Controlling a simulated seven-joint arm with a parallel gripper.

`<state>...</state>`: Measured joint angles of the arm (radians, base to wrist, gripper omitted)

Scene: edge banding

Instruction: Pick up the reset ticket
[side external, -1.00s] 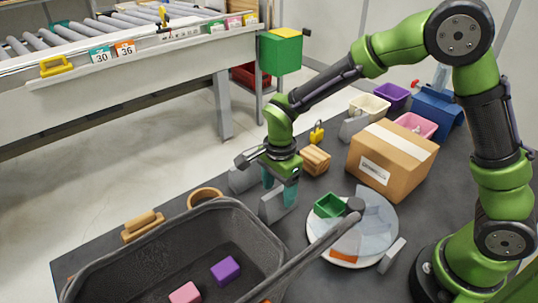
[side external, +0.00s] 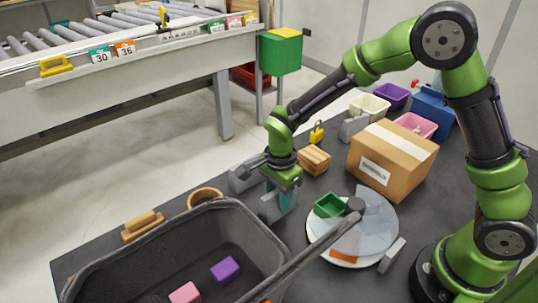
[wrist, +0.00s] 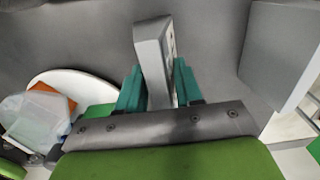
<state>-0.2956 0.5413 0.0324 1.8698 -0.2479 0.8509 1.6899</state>
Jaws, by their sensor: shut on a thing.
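My gripper (side external: 280,196) is low over the dark table, with its teal fingers at an upright grey slab (side external: 270,208). In the wrist view, my gripper (wrist: 160,84) has its fingers shut on both sides of this grey slab (wrist: 149,50). A pale printed face shows on the slab's right side; the print is too small to read, so I cannot tell for certain that this is the reset ticket. The slab appears to stand on the table. The lower part between the fingers is hidden.
Another grey slab (side external: 243,178) stands close behind. A black basket (side external: 190,222) with pink and purple blocks is in front.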

